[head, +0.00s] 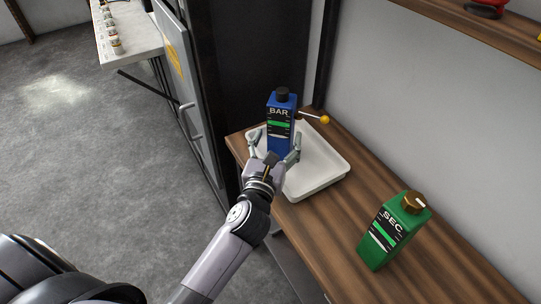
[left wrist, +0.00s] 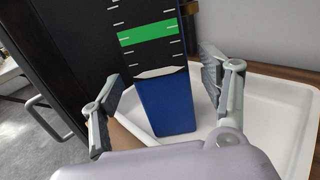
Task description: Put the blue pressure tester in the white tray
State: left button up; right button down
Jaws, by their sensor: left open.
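The blue pressure tester (head: 281,122), marked BAR, has a black cap and a lever with a yellow knob. It stands upright, with its lower part at the left part of the white tray (head: 325,168). My left gripper (head: 273,147) is open, with a finger on each side of the tester. In the left wrist view the tester (left wrist: 162,103) is between the spread fingers of the left gripper (left wrist: 157,100), with gaps at both sides. The white tray (left wrist: 270,100) lies behind and to the right. I cannot tell whether the tester's base touches the tray floor. My right gripper is not in view.
A green tester (head: 394,232) marked SEC, with a brass knob, stands on the wooden bench (head: 331,242) to the right of the tray. A dark cabinet (head: 247,70) rises behind the bench's left end. A shelf (head: 480,22) runs above on the wall.

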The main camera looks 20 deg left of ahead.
pick_arm(q)
jog(key=s+d, duration=0.1)
jog(key=s, duration=0.6)
jog(key=shift+s+b, duration=0.35)
jog(key=shift+b, duration=0.05)
